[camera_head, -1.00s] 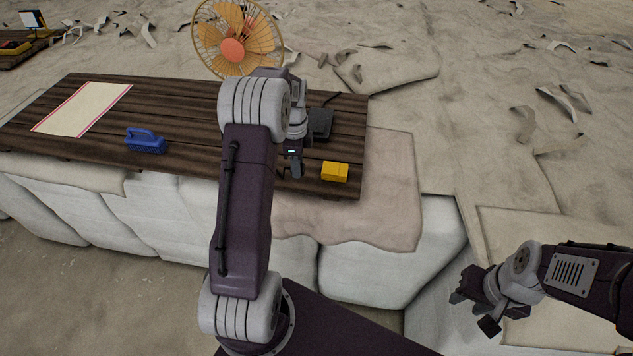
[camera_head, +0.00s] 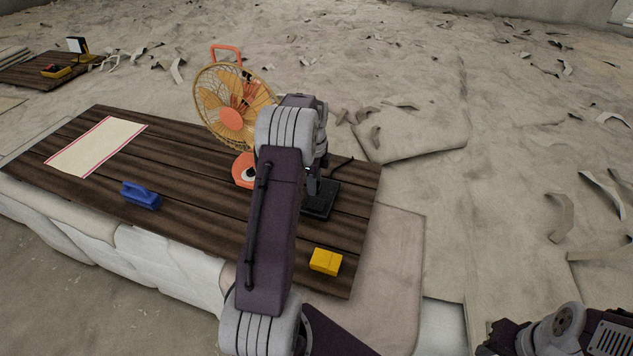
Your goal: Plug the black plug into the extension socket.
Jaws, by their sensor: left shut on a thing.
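The black box-like object (camera_head: 322,204), which looks like the extension socket, lies near the right end of the wooden table, with a dark cable behind it. My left gripper (camera_head: 313,188) points down at the left rear edge of this black object. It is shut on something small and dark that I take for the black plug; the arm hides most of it. I cannot tell whether the plug touches the socket. My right gripper (camera_head: 497,340) is at the bottom right edge, partly cut off, away from the table.
An orange fan (camera_head: 231,118) stands on the table (camera_head: 200,160) behind my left arm. A yellow block (camera_head: 325,262) lies near the right front edge. A blue handled object (camera_head: 141,195) and a cream cloth with red borders (camera_head: 97,146) lie to the left. Debris covers the ground beyond.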

